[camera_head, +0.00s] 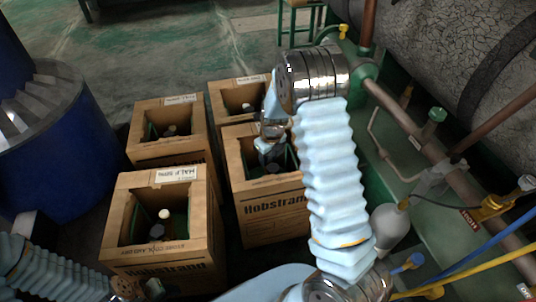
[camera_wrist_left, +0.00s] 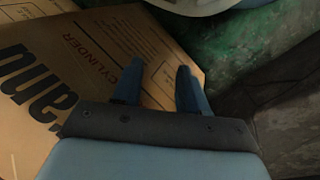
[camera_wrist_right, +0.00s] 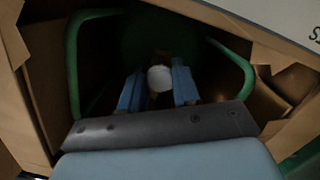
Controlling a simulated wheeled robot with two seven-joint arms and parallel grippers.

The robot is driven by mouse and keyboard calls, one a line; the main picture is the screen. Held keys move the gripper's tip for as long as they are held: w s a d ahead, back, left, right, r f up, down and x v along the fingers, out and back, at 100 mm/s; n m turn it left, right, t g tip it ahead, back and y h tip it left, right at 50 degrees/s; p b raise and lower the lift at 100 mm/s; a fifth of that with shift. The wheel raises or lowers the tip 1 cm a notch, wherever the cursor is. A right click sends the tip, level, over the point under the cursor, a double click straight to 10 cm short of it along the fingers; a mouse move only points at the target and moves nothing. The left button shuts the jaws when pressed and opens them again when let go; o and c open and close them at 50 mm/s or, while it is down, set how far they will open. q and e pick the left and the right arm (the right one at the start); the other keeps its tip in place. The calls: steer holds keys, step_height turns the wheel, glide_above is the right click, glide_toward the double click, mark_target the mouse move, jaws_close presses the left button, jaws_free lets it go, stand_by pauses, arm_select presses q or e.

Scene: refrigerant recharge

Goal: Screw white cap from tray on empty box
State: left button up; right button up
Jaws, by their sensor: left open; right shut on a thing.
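My right gripper (camera_head: 270,148) reaches down into the open top of the right-hand near cardboard box (camera_head: 275,212). In the right wrist view its fingers (camera_wrist_right: 158,92) are shut on a round white cap (camera_wrist_right: 160,77), between green curved bars inside the box. Whether the cap touches a cylinder below is too dark to tell. My left gripper (camera_wrist_left: 157,88) is open and empty beside the printed side of a cardboard box (camera_wrist_left: 100,55). In the head view the left gripper is barely visible low at the left. I cannot make out the tray.
The front-left box (camera_head: 160,262), labelled half, holds a light cap (camera_head: 164,213) and a dark one. Two more boxes (camera_head: 168,108) (camera_head: 238,86) stand behind. A blue drum (camera_head: 55,150) is at left; green pipework (camera_head: 430,190) is at right.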

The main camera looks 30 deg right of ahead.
steer(key=shift+a+m, duration=0.1)
steer(key=shift+m, duration=0.2)
steer(key=o, duration=1.1)
steer(key=shift+f, duration=0.1)
step_height(320, 180, up, 14)
steer(key=s+p, duration=0.1)
steer(key=p, duration=0.2)
steer(key=shift+s+f, duration=0.15)
steer(key=shift+s, duration=0.2)
